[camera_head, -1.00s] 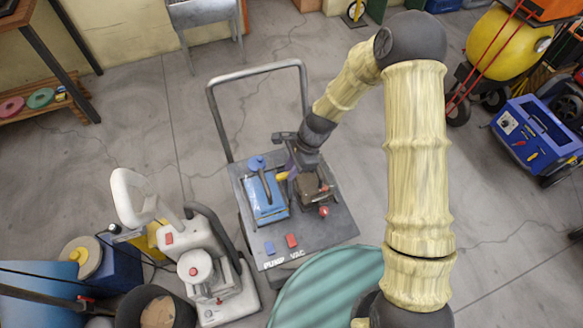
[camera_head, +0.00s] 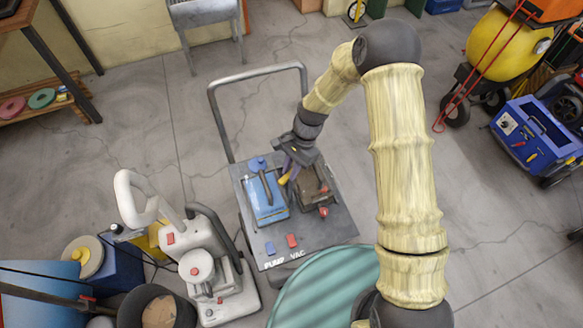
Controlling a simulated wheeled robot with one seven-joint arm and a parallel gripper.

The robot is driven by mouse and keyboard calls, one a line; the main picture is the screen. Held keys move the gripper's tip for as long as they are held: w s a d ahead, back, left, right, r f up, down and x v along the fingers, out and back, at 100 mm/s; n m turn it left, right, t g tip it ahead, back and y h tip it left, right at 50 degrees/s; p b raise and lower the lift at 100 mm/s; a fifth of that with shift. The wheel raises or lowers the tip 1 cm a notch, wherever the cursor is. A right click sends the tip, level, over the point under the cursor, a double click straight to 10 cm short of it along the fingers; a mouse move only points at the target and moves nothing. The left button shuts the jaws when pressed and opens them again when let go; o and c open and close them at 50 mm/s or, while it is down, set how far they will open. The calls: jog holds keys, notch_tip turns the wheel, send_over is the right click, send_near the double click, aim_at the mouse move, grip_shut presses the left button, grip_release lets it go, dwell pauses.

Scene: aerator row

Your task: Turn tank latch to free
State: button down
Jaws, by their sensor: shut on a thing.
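A dark grey wheeled machine (camera_head: 325,242) stands on the floor, marked PUMP and VAC at its front edge. A blue tank (camera_head: 268,207) with a blue knob sits on its left side, and a brown-grey block (camera_head: 314,182) sits on its right. A small yellow part (camera_head: 285,179), which looks like the tank latch, shows between them and is tilted. My gripper (camera_head: 290,171), with purplish fingers, reaches down from above and is shut on this yellow part. The fingertips and much of the latch are hidden by the gripper body.
The cart's grey push handle (camera_head: 209,110) rises behind the deck. A white machine (camera_head: 205,240) stands close on the left, a teal rounded object (camera_head: 322,285) in front.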

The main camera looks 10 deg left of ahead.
jog(key=n, duration=0.2)
jog(key=n+h, duration=0.1)
jog(key=n, duration=0.1)
jog(key=n+h, duration=0.1)
jog(key=n, duration=0.1)
jog(key=shift+w+a+g, duration=0.15)
jog(key=shift+a+g, duration=0.2)
jog(key=shift+g, duration=0.05)
jog(key=n+h, duration=0.1)
jog(key=n, duration=0.1)
jog(key=n+h, duration=0.1)
jog(key=n, duration=0.4)
jog(key=shift+a+t+h+b, duration=0.25)
jog(key=shift+t+h+b, duration=0.05)
jog(key=shift+h+b, duration=0.1)
jog(key=c, duration=1.4)
grip_release()
jog(key=shift+o, duration=0.2)
jog(key=b+v, duration=0.2)
jog(key=v, duration=1.5)
jog(key=shift+r, duration=0.2)
